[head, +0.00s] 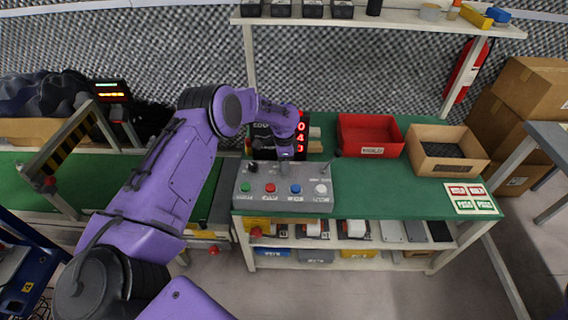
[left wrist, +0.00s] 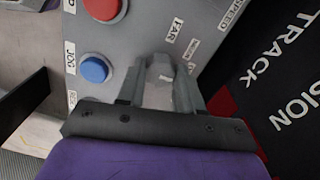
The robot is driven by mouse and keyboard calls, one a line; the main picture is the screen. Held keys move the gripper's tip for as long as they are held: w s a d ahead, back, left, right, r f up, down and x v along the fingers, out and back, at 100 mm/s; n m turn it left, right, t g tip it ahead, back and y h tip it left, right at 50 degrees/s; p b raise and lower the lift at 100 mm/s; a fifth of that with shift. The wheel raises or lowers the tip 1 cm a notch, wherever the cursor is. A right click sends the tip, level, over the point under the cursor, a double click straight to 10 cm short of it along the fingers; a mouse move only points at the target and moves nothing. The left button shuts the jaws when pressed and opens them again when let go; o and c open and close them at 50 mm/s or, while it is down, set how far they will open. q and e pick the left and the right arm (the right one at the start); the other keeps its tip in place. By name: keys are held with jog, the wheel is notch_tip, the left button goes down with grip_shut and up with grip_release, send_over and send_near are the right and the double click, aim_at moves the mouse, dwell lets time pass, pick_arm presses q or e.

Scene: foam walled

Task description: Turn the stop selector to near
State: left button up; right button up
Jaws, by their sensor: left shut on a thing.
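The grey control box (head: 255,205) stands at the left front of the green bench top, with green, red, blue and white buttons in a row. My left gripper (head: 285,157) reaches down to the back part of its top face. In the left wrist view its two fingers (left wrist: 163,72) are shut on the stop selector (left wrist: 164,84), a pale knob mostly hidden between them. A label reading FAR (left wrist: 174,30) lies just beyond the fingers, with a smaller unreadable label beside it. I cannot tell which way the selector points. My right gripper is not in view.
A black display with red digits (head: 301,127) stands behind the box, close to my left wrist. A red bin (head: 371,152) and a cardboard box (head: 432,167) sit farther right. Label cards (head: 470,198) lie at the right end. Green bench top is clear between.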

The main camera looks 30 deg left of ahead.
pick_arm(q)
jog(key=n, duration=0.4)
jog(key=shift+n, duration=2.1)
jog(key=o, duration=1)
jog(key=shift+o, duration=0.2)
notch_tip(320, 180, up, 11)
jog(key=b, duration=0.1)
jog(key=shift+a+f, duration=0.15)
jog(key=shift+f, duration=0.05)
